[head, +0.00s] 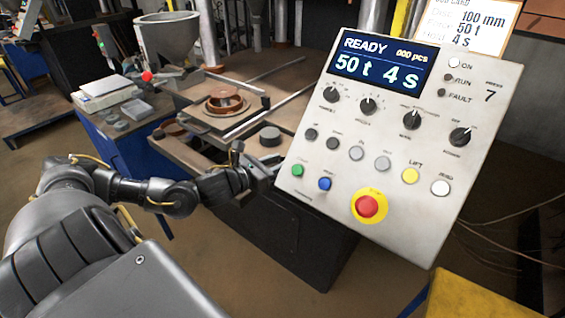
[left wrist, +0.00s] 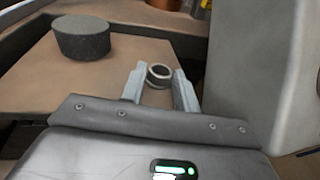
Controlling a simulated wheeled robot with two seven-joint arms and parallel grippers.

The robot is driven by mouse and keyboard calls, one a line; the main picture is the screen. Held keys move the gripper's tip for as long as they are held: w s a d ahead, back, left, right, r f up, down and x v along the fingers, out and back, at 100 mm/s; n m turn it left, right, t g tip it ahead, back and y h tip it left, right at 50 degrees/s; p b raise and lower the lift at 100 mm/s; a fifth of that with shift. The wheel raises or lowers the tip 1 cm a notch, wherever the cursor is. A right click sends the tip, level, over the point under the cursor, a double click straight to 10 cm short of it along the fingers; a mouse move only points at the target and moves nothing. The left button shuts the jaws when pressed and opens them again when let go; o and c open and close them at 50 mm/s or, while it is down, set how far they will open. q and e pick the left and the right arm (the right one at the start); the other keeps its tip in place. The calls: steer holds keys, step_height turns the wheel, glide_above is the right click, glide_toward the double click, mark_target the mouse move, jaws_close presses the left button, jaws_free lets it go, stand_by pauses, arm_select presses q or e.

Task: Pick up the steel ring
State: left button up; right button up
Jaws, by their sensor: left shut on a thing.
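The steel ring (left wrist: 159,76) is small and grey with a dark opening. In the left wrist view it sits between the two pale fingertips of my left gripper (left wrist: 158,82), which is shut on it. In the head view my left gripper (head: 264,172) is at the front edge of the press table, just left of the control panel. I cannot make out the ring there. Whether the ring still touches the table is not clear. My right gripper is not in view.
A dark grey cylinder (left wrist: 81,38) stands on the table left of the gripper; it shows in the head view (head: 269,136). The control panel (head: 340,215) stands close on the right. A brown ring-shaped mould (head: 223,99) is farther back. A blue bench with scales (head: 104,91) is at left.

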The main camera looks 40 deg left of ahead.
arm_select(q)
steer(key=shift+r, duration=0.15)
steer(key=shift+r+b, duration=0.25)
steer(key=shift+b, duration=0.05)
step_height(320, 180, up, 2)
steer(key=shift+r+b, duration=0.1)
steer(key=shift+b, duration=0.45)
steer(key=s+d+r+p, duration=0.2)
steer(key=s+r+p, duration=0.8)
steer(key=p, duration=0.7)
steer(key=s, duration=0.3)
steer(key=shift+s+d, duration=0.15)
steer(key=shift+s, duration=0.25)
